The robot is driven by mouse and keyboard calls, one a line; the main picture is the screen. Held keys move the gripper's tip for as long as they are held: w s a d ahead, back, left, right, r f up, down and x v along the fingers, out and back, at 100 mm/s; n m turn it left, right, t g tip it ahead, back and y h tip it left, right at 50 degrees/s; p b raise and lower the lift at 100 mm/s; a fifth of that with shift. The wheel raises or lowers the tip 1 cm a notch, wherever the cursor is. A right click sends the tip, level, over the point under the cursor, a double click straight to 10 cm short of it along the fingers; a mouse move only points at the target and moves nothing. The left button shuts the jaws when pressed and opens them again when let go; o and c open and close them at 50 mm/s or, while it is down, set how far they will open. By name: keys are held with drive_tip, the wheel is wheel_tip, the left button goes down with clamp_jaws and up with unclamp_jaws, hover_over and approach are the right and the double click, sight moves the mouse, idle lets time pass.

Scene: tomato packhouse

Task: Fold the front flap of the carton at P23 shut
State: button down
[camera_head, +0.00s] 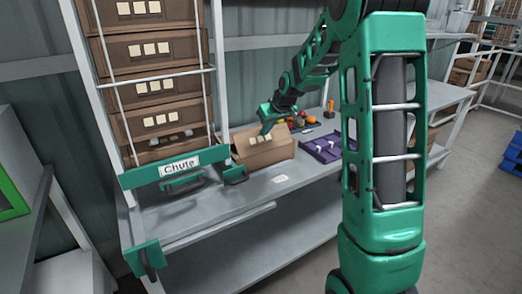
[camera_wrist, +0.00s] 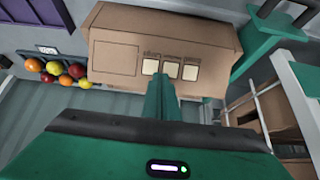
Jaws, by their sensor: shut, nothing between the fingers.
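The brown carton (camera_head: 270,157) stands on the grey bench, right of the chute sign. A panel with pale squares shows at its upper front, under my gripper. My gripper (camera_head: 266,130) is shut and empty, its fingertips at the upper part of the carton, close to that panel. In the wrist view the carton (camera_wrist: 114,58) fills the top middle, and my green shut fingers (camera_wrist: 163,85) overlap the panel with the squares. I cannot tell whether they touch it. How far the front flap is folded is not clear. No P23 mark is readable.
A chute rack with stacked cartons (camera_head: 152,88) stands left behind a green chute sign (camera_head: 179,166). Several tomatoes (camera_wrist: 75,71) lie beside the carton. A purple tray (camera_head: 322,148) and an orange-handled tool (camera_head: 330,108) are to the right. The bench front (camera_head: 225,203) is mostly clear.

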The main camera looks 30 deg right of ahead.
drive_tip(key=shift+w, duration=0.1)
drive_tip(key=shift+w+f, duration=0.4)
drive_tip(key=shift+w, duration=0.3)
drive_tip(key=shift+w+f, duration=0.4)
drive_tip(key=shift+w, duration=0.3)
drive_tip(key=shift+w+f, duration=0.9)
drive_tip(key=shift+w, duration=0.1)
wheel_tip(320, 180, up, 9)
idle(0.6)
idle(0.3)
